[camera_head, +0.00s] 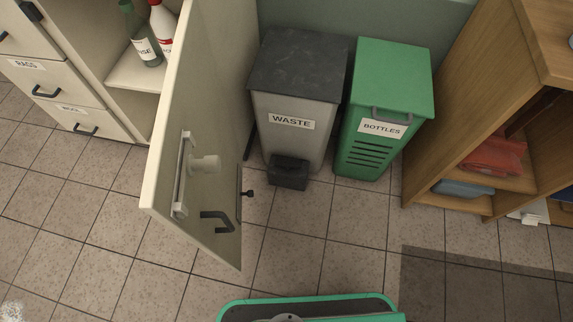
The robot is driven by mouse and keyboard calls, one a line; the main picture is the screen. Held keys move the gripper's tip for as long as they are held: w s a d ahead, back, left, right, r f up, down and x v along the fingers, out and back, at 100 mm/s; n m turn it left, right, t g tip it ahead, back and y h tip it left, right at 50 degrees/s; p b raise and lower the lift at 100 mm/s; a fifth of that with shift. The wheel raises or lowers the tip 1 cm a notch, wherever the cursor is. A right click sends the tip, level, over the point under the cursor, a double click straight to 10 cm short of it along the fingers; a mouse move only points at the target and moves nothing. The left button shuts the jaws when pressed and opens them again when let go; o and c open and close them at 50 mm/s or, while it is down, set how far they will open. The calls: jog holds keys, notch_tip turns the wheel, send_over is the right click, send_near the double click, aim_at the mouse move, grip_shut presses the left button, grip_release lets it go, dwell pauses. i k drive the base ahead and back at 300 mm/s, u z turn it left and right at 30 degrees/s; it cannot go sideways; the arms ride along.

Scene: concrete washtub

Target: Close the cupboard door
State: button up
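The cream cupboard door (222,85) stands wide open, swung out from the cupboard toward me. The open cupboard (128,72) is to the left of the door. A dark green bottle (143,45) and a white and red bottle (162,25) stand on its shelf. My gripper is not in view.
Labelled drawers (45,80) stand left of the cupboard. A grey waste bin (297,95) and a green bottles bin (385,100) stand right of the door. An open wooden shelf unit (475,100) is farther right. Tiled floor (320,240) in front is clear.

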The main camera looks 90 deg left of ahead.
aim_at(192, 106)
jog(key=i, duration=0.35)
jog(key=u, duration=3.95)
jog(key=k, duration=1.05)
jog(key=u, duration=1.1)
jog(key=i, duration=0.85)
jog(key=z, duration=0.2)
